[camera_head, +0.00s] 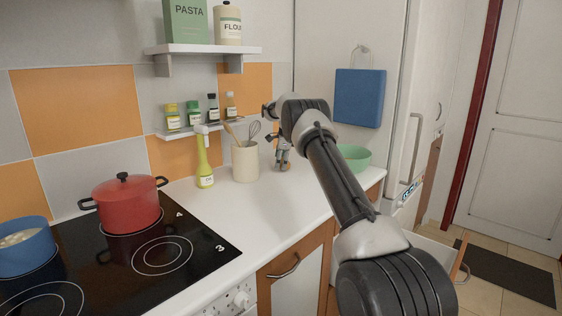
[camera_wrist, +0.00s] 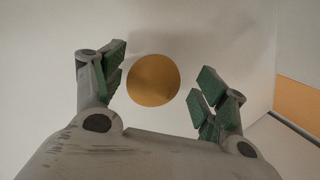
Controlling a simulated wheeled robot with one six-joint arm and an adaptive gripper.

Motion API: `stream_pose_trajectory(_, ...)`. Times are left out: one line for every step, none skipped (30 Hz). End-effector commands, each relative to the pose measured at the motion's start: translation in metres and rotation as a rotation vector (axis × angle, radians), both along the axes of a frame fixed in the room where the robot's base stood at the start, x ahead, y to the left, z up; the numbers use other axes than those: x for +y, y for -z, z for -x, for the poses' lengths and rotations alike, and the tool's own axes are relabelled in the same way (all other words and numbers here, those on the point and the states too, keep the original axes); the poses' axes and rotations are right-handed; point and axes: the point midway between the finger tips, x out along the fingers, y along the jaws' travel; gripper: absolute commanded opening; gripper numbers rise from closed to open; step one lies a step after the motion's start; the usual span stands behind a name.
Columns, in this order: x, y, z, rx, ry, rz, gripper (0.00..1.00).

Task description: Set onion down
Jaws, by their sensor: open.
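The onion (camera_wrist: 153,80) is a round golden-brown shape in the wrist view, against the white counter. My gripper (camera_wrist: 163,76) is open, with green-padded fingers apart on either side of the onion and a visible gap on both sides. In the head view my gripper (camera_head: 283,160) points down over the back of the white counter (camera_head: 235,208), between the utensil crock and a green bowl. I cannot make out the onion in the head view.
The utensil crock (camera_head: 245,162) and a yellow oil bottle (camera_head: 204,165) stand left of my gripper. The green bowl (camera_head: 355,157) is to the right, partly behind my arm. A red pot (camera_head: 126,205) and blue pot (camera_head: 24,248) sit on the hob. The front counter is clear.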

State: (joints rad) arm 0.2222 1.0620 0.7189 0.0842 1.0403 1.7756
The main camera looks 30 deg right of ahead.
Motion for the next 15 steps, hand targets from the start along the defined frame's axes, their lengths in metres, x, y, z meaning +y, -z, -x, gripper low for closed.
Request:
stream_pose_trajectory(0.000,0.000,0.000,0.000,0.000,0.000,0.73)
stream_pose_trajectory(0.000,-0.001,0.000,0.000,0.000,0.000,0.73)
stream_pose_trajectory(0.000,-0.002,0.000,-0.001,0.000,0.000,0.73)
stream_pose_trajectory(0.000,-0.004,0.000,-0.001,0.000,0.000,0.73)
stream_pose_trajectory(0.000,-0.007,0.001,-0.001,0.000,0.000,0.73)
stream_pose_trajectory(0.000,-0.012,0.002,-0.002,0.000,0.001,0.73)
stream_pose_trajectory(0.000,-0.016,0.004,-0.003,0.000,0.000,0.73)
stream_pose_trajectory(0.000,-0.021,0.005,-0.003,0.000,0.000,0.73)
stream_pose_trajectory(0.000,-0.029,0.008,-0.004,0.000,0.001,0.73)
stream_pose_trajectory(0.000,-0.035,0.010,-0.004,0.000,0.001,0.73)
stream_pose_trajectory(0.000,-0.041,0.012,-0.004,0.000,0.001,0.73)
stream_pose_trajectory(0.000,-0.051,0.015,-0.004,0.000,0.001,0.73)
stream_pose_trajectory(0.000,-0.057,0.018,-0.003,0.000,0.000,0.73)
stream_pose_trajectory(0.000,-0.064,0.020,-0.003,0.000,0.000,0.73)
stream_pose_trajectory(0.000,-0.072,0.023,-0.003,0.000,0.000,0.73)
